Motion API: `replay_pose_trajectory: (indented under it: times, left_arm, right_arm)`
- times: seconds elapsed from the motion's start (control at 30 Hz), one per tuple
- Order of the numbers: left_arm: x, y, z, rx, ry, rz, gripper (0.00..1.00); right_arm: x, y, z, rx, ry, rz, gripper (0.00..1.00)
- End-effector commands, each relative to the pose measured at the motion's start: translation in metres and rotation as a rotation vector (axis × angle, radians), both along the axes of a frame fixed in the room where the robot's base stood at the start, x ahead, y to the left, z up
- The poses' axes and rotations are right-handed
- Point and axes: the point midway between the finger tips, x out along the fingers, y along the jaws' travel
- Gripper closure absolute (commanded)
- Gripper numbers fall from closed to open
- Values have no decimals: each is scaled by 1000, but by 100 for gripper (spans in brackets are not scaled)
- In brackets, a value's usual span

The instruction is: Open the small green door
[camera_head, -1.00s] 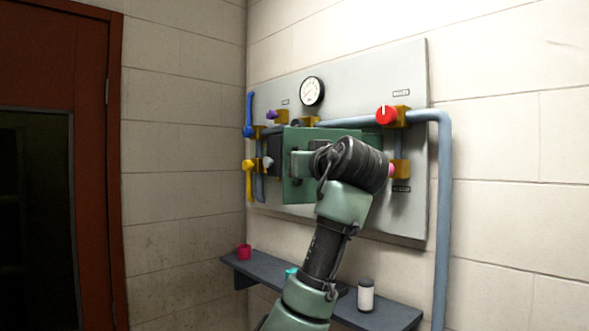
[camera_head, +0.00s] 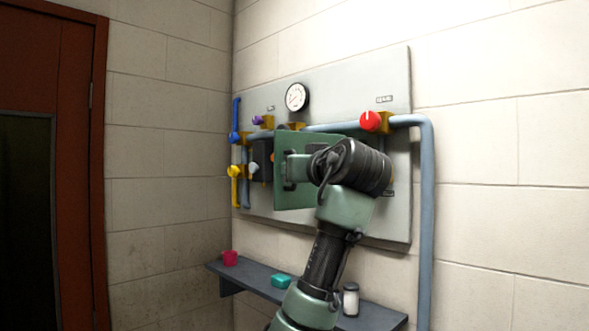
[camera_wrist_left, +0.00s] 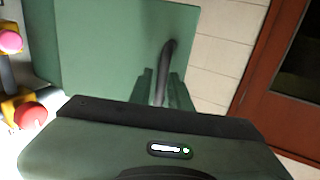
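The small green door (camera_head: 308,148) stands swung out from the grey wall board in the head view. In the left wrist view the door (camera_wrist_left: 110,50) fills the upper left, with a dark curved handle (camera_wrist_left: 170,55) near its edge. My left gripper (camera_head: 289,171) is at this handle, partly hidden by my own wrist in the head view. In the left wrist view the fingers of my left gripper (camera_wrist_left: 162,88) close around the lower part of the handle. My right gripper is in neither view.
The grey board (camera_head: 395,85) carries a gauge (camera_head: 297,97), a red knob (camera_head: 370,121), blue (camera_head: 235,120) and yellow (camera_head: 234,185) levers, and a pipe (camera_head: 427,220). Below, a shelf (camera_head: 245,275) holds a red cup (camera_head: 230,258), a teal item (camera_head: 281,281) and a white jar (camera_head: 351,300).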

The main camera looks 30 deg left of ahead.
Motion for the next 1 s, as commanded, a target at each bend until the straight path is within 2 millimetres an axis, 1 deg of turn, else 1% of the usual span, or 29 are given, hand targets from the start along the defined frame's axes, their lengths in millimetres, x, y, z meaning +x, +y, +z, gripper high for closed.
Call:
replay_pose_trajectory:
  times: [0.33,0.47,0.6,0.73,0.87,1.0]
  left_arm:
    - [-2,-2,0,1,-3,0,80]
    - [-11,-15,-2,1,-5,-1,80]
    - [-25,-36,-3,1,-5,-3,80]
    - [-37,-52,-3,1,-3,-3,80]
    - [-43,-61,-1,1,-1,-2,80]
    - [-45,-63,0,1,-1,0,80]
  right_arm:
    - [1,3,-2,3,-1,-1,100]
    - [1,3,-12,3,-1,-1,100]
    - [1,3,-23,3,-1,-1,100]
    - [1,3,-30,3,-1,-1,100]
    - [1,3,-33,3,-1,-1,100]
    - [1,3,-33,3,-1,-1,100]
